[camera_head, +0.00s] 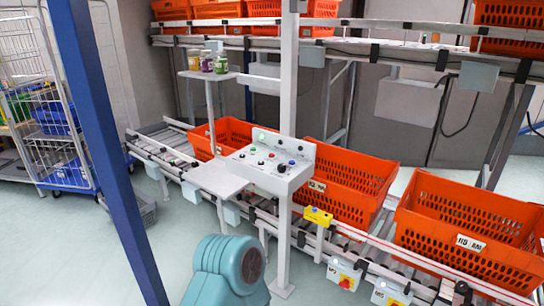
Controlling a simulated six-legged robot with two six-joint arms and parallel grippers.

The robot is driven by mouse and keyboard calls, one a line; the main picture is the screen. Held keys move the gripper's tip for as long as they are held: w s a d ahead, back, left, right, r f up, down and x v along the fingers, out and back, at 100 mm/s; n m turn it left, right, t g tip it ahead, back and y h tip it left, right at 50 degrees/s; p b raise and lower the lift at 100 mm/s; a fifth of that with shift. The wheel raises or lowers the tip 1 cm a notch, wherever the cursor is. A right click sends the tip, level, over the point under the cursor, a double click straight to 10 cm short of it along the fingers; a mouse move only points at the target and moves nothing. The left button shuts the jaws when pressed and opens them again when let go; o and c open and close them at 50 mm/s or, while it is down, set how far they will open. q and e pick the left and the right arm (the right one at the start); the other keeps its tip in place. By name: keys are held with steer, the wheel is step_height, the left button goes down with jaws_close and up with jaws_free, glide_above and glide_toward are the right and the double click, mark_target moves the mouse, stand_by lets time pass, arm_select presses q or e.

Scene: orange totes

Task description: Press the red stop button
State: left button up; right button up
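A grey control panel (268,182) stands on a pale post in the middle of the view. Neither gripper is in view; only a teal link of mine shows at the bottom centre.
Orange totes (345,205) sit on the roller conveyor (165,153) and on a shelf above. A blue post (108,150) stands at the left, near a wire cage cart (62,150). A small stand holds jars (207,61). Open floor (190,250) lies in front.

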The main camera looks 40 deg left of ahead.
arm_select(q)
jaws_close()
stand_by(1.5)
